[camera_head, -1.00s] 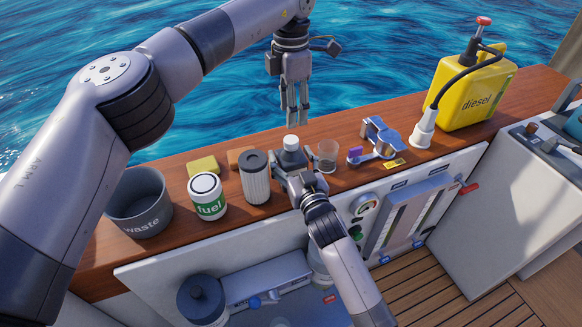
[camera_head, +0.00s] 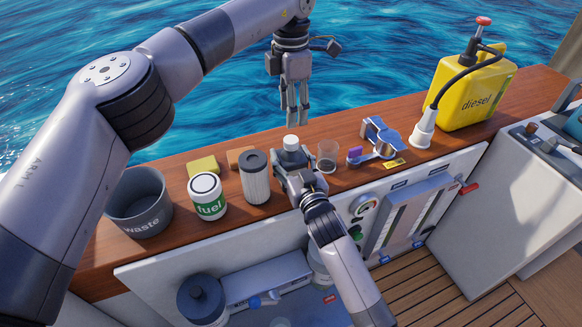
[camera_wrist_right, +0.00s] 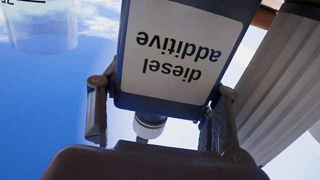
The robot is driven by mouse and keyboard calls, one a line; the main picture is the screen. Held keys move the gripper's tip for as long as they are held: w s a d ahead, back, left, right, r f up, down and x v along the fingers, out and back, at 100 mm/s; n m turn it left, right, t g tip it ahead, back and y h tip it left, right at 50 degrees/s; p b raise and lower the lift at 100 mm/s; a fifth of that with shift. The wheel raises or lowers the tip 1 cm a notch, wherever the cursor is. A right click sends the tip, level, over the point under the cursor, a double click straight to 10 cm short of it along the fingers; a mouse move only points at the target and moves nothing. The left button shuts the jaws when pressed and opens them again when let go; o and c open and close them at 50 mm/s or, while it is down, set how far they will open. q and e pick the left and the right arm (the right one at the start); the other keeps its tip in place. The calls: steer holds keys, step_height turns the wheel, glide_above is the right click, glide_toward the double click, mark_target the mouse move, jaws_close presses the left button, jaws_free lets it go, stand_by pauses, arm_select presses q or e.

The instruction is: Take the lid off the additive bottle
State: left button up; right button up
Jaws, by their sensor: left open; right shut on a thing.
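The additive bottle (camera_wrist_right: 180,45) fills the top of the right wrist view, dark blue with a white "diesel additive" label that reads upside down there. Its white ribbed lid (camera_wrist_right: 150,126) is on it, and the lid also shows in the head view (camera_head: 291,142). My right gripper (camera_head: 293,170) is shut on the bottle, with a finger on each side in the wrist view (camera_wrist_right: 160,115). The bottle's body is mostly hidden in the head view. My left gripper (camera_head: 291,122) is open and empty, pointing down just above and behind the lid in the picture.
On the wooden ledge (camera_head: 225,222), a grey filter (camera_head: 255,178) stands left of the bottle and a clear cup (camera_head: 328,156) right. A fuel can (camera_head: 207,195), waste bin (camera_head: 138,203), sponge (camera_head: 202,165), blue tool (camera_head: 381,138) and yellow diesel canister (camera_head: 468,95) stand farther out.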

mark_target(291, 139)
jaws_close()
arm_select(q)
steer(key=m, duration=0.5)
steer(key=shift+m, duration=0.4)
steer(key=m, duration=1.6)
steer(key=shift+f+m, duration=0.3)
steer(key=shift+f, duration=3.75)
steer(key=shift+c, duration=0.5)
